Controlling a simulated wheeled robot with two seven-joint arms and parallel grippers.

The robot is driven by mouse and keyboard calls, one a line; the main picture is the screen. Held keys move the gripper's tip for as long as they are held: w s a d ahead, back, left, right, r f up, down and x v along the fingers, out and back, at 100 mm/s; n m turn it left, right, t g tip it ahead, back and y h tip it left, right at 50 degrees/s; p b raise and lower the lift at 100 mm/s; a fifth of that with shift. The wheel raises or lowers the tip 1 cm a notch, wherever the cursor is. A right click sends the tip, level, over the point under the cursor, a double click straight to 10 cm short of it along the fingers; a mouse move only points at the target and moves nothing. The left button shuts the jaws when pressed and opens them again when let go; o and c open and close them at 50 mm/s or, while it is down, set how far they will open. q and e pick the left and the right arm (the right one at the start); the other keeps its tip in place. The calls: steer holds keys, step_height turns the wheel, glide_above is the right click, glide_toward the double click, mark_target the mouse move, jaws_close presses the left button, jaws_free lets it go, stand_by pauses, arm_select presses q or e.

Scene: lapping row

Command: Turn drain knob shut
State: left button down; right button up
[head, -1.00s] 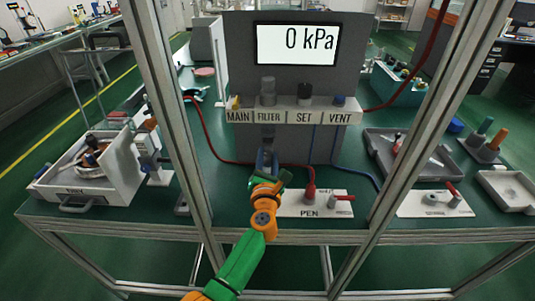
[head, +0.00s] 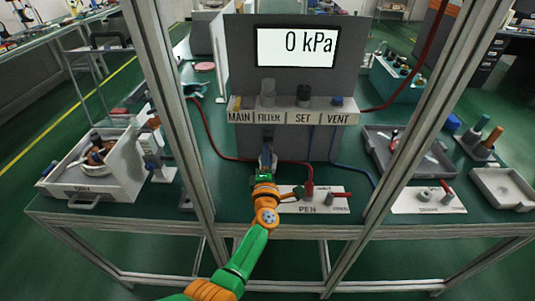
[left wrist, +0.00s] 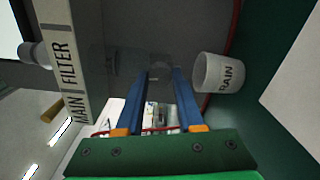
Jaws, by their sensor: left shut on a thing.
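My left gripper (head: 267,155) reaches up from the front to just below the panel shelf, under the FILTER label. Its blue fingers show in the left wrist view (left wrist: 163,72), close together around a small grey piece below the filter bowl (left wrist: 128,62). This piece appears to be the drain knob (left wrist: 160,67); the fingers hide most of it, and its turn angle cannot be read. The filter (head: 268,92) stands above the shelf label. A white cup marked DRAIN (left wrist: 218,73) is beside the fingers, apart from them. My right gripper is not in view.
The display (head: 297,46) reads 0 kPa. The PEN plate (head: 312,199) with red-handled fittings lies right of my wrist. Frame posts (head: 170,110) stand either side of my arm. Red (head: 215,140) and blue hoses cross the bench nearby.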

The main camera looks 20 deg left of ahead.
arm_select(q)
steer(key=shift+m, duration=1.1)
steer(key=c, duration=0.5)
jaws_free()
